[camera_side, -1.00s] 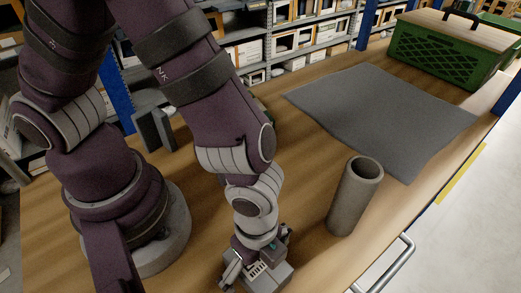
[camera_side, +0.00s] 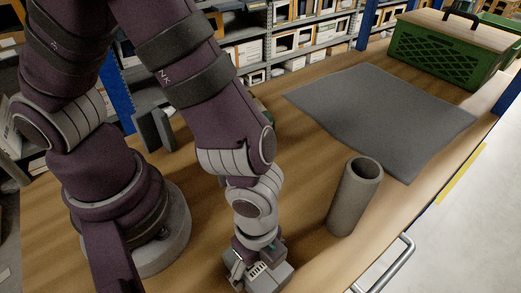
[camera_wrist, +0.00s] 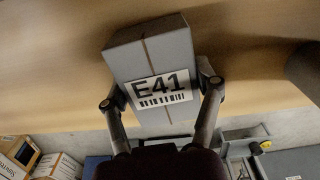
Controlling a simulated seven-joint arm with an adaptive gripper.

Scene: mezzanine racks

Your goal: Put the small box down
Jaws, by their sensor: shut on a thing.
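The small box (camera_wrist: 138,54) is grey with a tape seam and a white label reading E41. In the wrist view it sits between the two fingers of my gripper (camera_wrist: 163,93), which press on its sides. In the side view the box (camera_side: 276,276) shows at the bottom edge, below my gripper (camera_side: 256,272), and is partly cut off by the frame. It is at or very near the wooden table top (camera_side: 310,258); I cannot tell whether it touches.
A grey upright tube (camera_side: 354,200) stands to the right of my gripper. A flat grey mat (camera_side: 380,115) lies farther back. A green crate with a wooden lid (camera_side: 445,55) stands at the back right. A metal handle (camera_side: 392,265) sits at the table's front edge. Shelves line the back.

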